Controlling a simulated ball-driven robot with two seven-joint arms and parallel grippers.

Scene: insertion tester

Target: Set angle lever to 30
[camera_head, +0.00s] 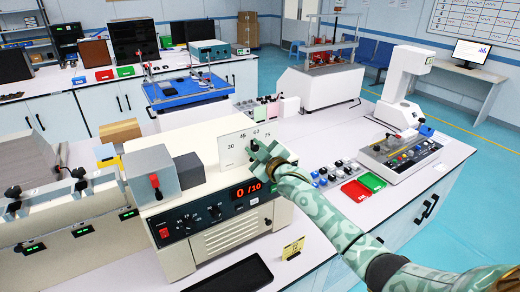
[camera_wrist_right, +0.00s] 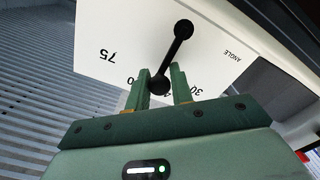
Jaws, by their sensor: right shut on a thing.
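The angle lever is a black rod with a ball at each end, in front of a white angle plate (camera_head: 233,150) marked 30, 45, 60 and 75. My right gripper (camera_head: 257,148) is at this plate and hides most of the lever in the head view. In the right wrist view, my green right gripper (camera_wrist_right: 163,92) is shut on the lever (camera_wrist_right: 174,55) near one ball. That ball lies between the 30 and the partly hidden 60 on the plate (camera_wrist_right: 130,35). The 45 is hidden there. My left gripper is not in view.
The cream machine (camera_head: 230,240) has knobs and a red display (camera_head: 248,194) that seems to read 0/30. Red and green trays (camera_head: 356,191) lie on the bench to the right.

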